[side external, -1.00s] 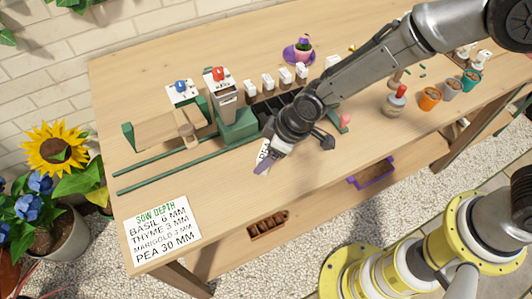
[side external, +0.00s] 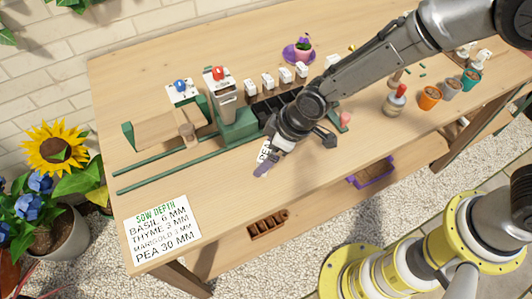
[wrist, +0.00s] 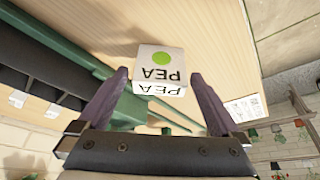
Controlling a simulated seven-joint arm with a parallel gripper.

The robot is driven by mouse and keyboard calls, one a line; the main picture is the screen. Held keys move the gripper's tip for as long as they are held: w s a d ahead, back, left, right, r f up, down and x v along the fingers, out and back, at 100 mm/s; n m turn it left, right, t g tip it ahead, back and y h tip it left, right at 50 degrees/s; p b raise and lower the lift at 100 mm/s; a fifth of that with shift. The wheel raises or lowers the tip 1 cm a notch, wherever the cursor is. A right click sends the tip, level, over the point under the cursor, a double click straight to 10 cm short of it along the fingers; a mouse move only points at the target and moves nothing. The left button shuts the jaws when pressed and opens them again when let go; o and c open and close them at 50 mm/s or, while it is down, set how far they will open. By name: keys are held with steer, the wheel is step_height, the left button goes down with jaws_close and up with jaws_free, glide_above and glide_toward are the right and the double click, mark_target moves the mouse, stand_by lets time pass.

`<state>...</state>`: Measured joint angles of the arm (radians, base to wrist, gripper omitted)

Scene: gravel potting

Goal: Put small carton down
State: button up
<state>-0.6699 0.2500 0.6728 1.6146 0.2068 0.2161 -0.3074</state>
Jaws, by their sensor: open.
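The small white carton (wrist: 160,62), marked PEA with a green dot, stands between and beyond my gripper's fingertips in the wrist view. My gripper (wrist: 160,78) is open, with a purple finger on each side of the carton and gaps visible beside it. In the side view the carton (side external: 264,151) shows as a lettered white sliver beside my gripper (side external: 262,168), low over the bench front. The rest of it is hidden there by the gripper. Whether its base touches the wood is hard to tell.
A green fixture with rails (side external: 238,128) and a dark divided rack (side external: 272,104) stand behind my gripper. Several small white cartons (side external: 284,75) line up behind the rack. A sow depth card (side external: 161,229) lies at the front left. Bare bench lies between card and gripper.

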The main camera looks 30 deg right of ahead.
steer(key=v, duration=1.1)
steer(key=s+d+r+m+t+h, duration=0.1)
steer(key=s+d+r+m, duration=0.1)
steer(key=d+r, duration=0.55)
steer(key=s+d+r+m+t, duration=0.1)
steer(key=s+d+r+m, duration=0.2)
steer(key=d, duration=0.7)
steer(key=s+d+r+m+h, duration=0.2)
steer(key=s+d+m, duration=0.2)
steer(key=s+d, duration=0.6)
steer(key=s, duration=0.3)
steer(key=shift+d+r, duration=0.15)
